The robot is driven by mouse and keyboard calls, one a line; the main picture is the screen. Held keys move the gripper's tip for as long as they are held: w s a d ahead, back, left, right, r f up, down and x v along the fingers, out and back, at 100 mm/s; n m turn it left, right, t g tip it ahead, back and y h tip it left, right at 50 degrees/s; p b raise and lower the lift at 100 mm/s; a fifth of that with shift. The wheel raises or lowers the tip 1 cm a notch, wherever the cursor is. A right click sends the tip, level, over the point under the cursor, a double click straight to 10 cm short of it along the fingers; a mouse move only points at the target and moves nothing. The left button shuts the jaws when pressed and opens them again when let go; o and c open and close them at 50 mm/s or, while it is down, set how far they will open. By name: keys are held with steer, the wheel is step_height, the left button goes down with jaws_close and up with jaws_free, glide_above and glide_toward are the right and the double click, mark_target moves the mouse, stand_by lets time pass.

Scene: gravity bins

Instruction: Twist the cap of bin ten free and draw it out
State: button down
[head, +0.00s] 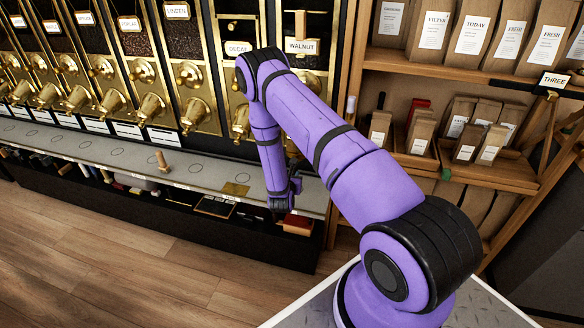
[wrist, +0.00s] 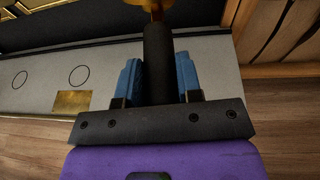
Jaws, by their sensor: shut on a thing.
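My gripper (wrist: 158,80) shows in the wrist view with two blue fingers on either side of a dark upright cylinder (wrist: 158,50). A brass part (wrist: 155,8) meets the far end of the cylinder at the top edge. I cannot tell from this whether the cylinder is the cap of bin ten. In the head view my gripper (head: 285,200) is low in front of the counter, below the bin labelled Walnut (head: 302,46), and my arm hides that bin's lower front and outlet. No bin number is readable.
A row of brass bins with knobs and spouts (head: 150,105) runs left. The counter (head: 110,150) has marked circles, a brass plate (head: 235,189) and a wooden-handled item (head: 162,160). A wooden shelf of paper bags (head: 405,70) stands right. Floor is clear at front left.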

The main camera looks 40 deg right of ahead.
steer(key=shift+s+d+r+n+t+y, duration=0.1)
steer(key=shift+s+d+n+t+y, duration=0.6)
steer(key=shift+d+n+t+y, duration=0.15)
steer(key=shift+s+d+r+n+t+y, duration=0.1)
steer(key=shift+s+d+n+t+y, duration=0.35)
steer(key=shift+d+n+y, duration=0.35)
steer(key=shift+s+d+n+t+y, duration=0.45)
steer(key=shift+d+n+y, duration=0.15)
steer(key=shift+y, duration=0.25)
